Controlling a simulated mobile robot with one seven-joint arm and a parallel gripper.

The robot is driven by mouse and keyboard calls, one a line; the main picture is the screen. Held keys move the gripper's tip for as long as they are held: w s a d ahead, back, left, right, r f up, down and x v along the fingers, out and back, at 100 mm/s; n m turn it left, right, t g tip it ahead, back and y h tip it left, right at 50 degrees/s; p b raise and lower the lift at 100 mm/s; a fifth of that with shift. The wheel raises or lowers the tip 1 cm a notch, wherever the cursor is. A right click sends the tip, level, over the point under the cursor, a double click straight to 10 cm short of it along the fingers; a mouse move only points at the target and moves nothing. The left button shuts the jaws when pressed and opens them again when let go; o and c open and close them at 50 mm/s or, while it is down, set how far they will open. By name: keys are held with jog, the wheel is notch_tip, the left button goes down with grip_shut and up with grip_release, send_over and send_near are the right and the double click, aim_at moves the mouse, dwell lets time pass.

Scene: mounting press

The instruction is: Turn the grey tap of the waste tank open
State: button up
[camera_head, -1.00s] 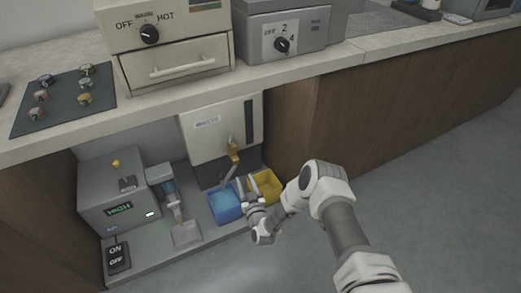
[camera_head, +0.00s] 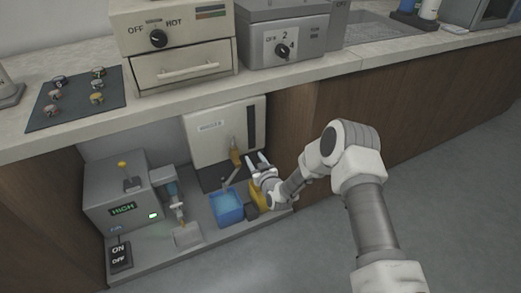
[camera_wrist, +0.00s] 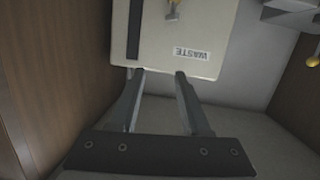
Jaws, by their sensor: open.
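The waste tank (camera_head: 213,130) is a cream box with a dark vertical strip, under the counter. On its front is a brass-coloured tap body (camera_head: 235,152) with a grey bar (camera_head: 231,177) slanting down below it. My gripper (camera_head: 257,160) is open and empty, just right of the tap and pointing up towards the tank. In the wrist view the tank (camera_wrist: 205,30) appears upside down with its WASTE label. The rest of the tap is out of that frame.
A blue bin (camera_head: 226,209) stands below the tap. A yellow bin (camera_head: 257,194) beside it is partly hidden by my gripper. A grey machine (camera_head: 118,190) and an ON/OFF switch (camera_head: 119,256) stand left. The counter (camera_head: 200,101) overhangs; a wooden panel (camera_head: 290,130) is right.

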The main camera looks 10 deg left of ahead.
jog(key=shift+g+h, duration=0.3)
jog(key=shift+g, duration=0.1)
jog(key=shift+w+d+r, duration=0.25)
jog(key=shift+r, duration=0.5)
jog(key=shift+w+d+r, duration=0.25)
jog(key=shift+r, duration=0.55)
jog(key=shift+w+d+r, duration=0.25)
jog(key=shift+r, duration=0.5)
jog(key=shift+c, duration=0.2)
